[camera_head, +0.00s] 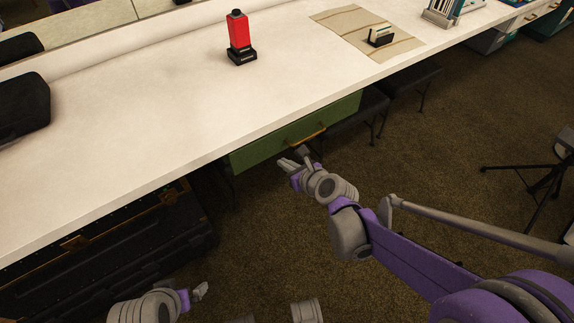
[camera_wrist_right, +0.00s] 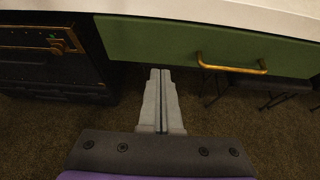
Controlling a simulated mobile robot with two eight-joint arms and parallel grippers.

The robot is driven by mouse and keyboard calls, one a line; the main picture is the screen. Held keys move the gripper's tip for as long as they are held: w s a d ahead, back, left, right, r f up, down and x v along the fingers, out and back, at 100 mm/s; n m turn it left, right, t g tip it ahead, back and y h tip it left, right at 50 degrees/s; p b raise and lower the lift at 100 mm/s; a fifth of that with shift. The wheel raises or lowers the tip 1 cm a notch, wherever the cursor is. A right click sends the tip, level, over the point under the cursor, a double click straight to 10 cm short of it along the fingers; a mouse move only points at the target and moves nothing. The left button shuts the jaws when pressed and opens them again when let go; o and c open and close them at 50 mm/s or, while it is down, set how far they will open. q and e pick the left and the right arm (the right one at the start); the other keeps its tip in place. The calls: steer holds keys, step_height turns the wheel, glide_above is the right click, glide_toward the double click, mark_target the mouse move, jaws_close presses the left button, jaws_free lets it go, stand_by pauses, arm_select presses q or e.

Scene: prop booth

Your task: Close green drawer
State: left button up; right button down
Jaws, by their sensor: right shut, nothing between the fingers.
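The green drawer (camera_head: 270,143) sits under the white counter, and its front faces me. Its brass handle (camera_head: 307,137) is near the right part of the front. In the right wrist view the green front (camera_wrist_right: 150,42) spans the top, with the handle (camera_wrist_right: 232,68) right of centre. My right gripper (camera_head: 286,164) is shut and empty, just below and in front of the drawer front. In the wrist view its fingertips (camera_wrist_right: 160,72) reach the drawer's lower edge, left of the handle; I cannot tell whether they touch. My left gripper (camera_head: 202,291) is low at the bottom left, its jaw state unclear.
The white counter (camera_head: 150,120) overhangs the drawer. A red device (camera_head: 239,35) and a beige mat (camera_head: 350,22) lie on it. A black case (camera_head: 110,245) stands below at left. Black stools (camera_head: 410,78) are at right, and a tripod (camera_head: 545,165) stands on the carpet.

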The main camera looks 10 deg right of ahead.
mark_target(264, 141)
steer(key=x, duration=0.2)
steer(key=b+x, duration=0.1)
steer(key=x, duration=0.2)
steer(key=r+x, duration=0.1)
steer(key=x, duration=0.1)
steer(key=shift+w+a+f+b, duration=0.1)
steer(key=shift+w+a+b, duration=0.2)
steer(key=shift+w, duration=0.3)
steer(key=shift+w+a, duration=0.15)
steer(key=shift+w, duration=0.4)
steer(key=w, duration=0.2)
steer(key=w+a, duration=0.1)
steer(key=w, duration=0.1)
steer(key=shift+w+a, duration=0.15)
steer(key=shift+a, duration=0.1)
steer(key=shift+r, duration=0.2)
steer(key=shift+d, duration=0.1)
